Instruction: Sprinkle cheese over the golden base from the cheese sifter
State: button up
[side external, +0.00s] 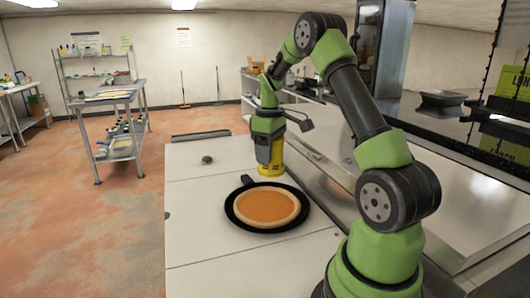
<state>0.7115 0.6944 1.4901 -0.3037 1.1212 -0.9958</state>
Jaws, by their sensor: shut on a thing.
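The golden base (268,206) is a round, orange-topped disc with a paler rim. It lies in a black pan (234,215) on the white worktop. A yellow cylinder (271,163), which looks like the cheese sifter, is upright at the end of my arm, just behind the pan's far edge. My gripper (268,148) points down and is shut on the sifter. The fingertips are too small to make out clearly. I cannot tell whether the sifter's bottom touches the worktop or hangs slightly above it. No cheese shows on the base.
A small brown round item (207,160) lies on the worktop left of the sifter. The pan's handle (247,180) points away, close to the sifter. A metal counter edge and a sloped glass panel run along the right. The worktop's left and front areas are clear.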

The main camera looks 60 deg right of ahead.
notch_tip(320, 180, down, 8)
dwell(0.8)
